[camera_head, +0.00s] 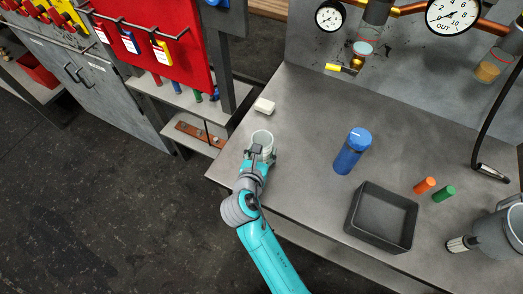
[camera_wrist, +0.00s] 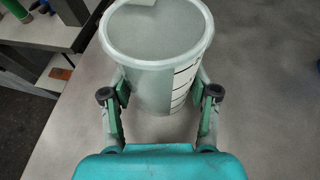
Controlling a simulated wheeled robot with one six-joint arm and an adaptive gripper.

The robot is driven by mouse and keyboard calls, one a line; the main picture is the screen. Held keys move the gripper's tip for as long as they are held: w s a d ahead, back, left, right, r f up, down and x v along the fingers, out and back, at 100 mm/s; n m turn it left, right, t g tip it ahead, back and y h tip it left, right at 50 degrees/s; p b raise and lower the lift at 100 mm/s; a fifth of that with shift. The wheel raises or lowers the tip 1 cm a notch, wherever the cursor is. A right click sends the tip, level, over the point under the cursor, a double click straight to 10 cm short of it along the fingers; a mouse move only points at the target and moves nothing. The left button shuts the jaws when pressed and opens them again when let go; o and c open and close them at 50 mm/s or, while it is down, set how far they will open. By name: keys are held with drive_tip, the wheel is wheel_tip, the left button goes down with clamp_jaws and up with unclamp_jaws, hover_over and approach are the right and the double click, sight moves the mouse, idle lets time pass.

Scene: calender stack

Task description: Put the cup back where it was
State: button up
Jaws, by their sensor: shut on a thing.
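The cup (camera_head: 262,138) is translucent and pale, with a wide rim. It is upright near the left corner of the grey worktop (camera_head: 300,128). In the wrist view the cup (camera_wrist: 155,60) fills the upper middle, with dark measuring lines on its right side. My gripper (camera_wrist: 160,98) has a finger on each side of the cup and is shut on it. In the head view my gripper (camera_head: 260,153) reaches the cup from the front. I cannot tell whether the cup's base touches the worktop.
A small white block (camera_head: 264,106) lies just behind the cup. A blue bottle (camera_head: 352,151), a dark open tray (camera_head: 381,217), an orange piece (camera_head: 424,185), a green piece (camera_head: 444,194) and a grey jug (camera_head: 499,234) stand to the right. The worktop between cup and bottle is clear.

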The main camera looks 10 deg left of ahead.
drive_tip(key=shift+f, duration=0.1)
drive_tip(key=o, duration=1.4)
drive_tip(key=v, duration=1.2)
drive_tip(key=shift+r, duration=0.2)
